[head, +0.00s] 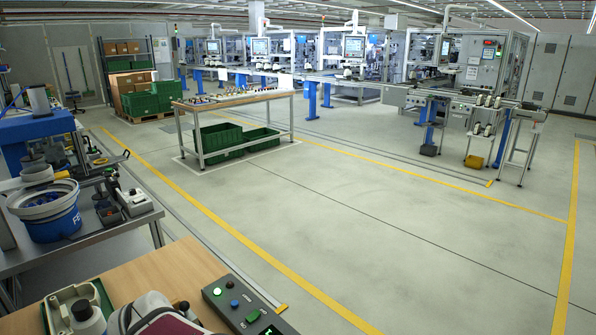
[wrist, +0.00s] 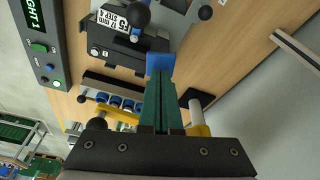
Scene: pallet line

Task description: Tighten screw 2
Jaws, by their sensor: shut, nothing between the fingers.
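My gripper (wrist: 160,72) shows in the wrist view, its two dark green fingers together and nothing held between them. Its tip is over a blue block-like piece at the edge of a grey and black fixture (wrist: 112,50). The fixture carries a label with "17 mm" and "STEP 4" and has black ball knobs. I cannot make out screw 2 or any screw marked with that number; the fingers hide part of the fixture. In the head view I cannot pick out my gripper.
A control box (wrist: 40,45) with a lit green display lies at the left of the wrist view; it also shows in the head view (head: 243,308). A rack of blue round parts (wrist: 118,101) lies beside the fingers. The wooden bench top (wrist: 235,75) is bare at right.

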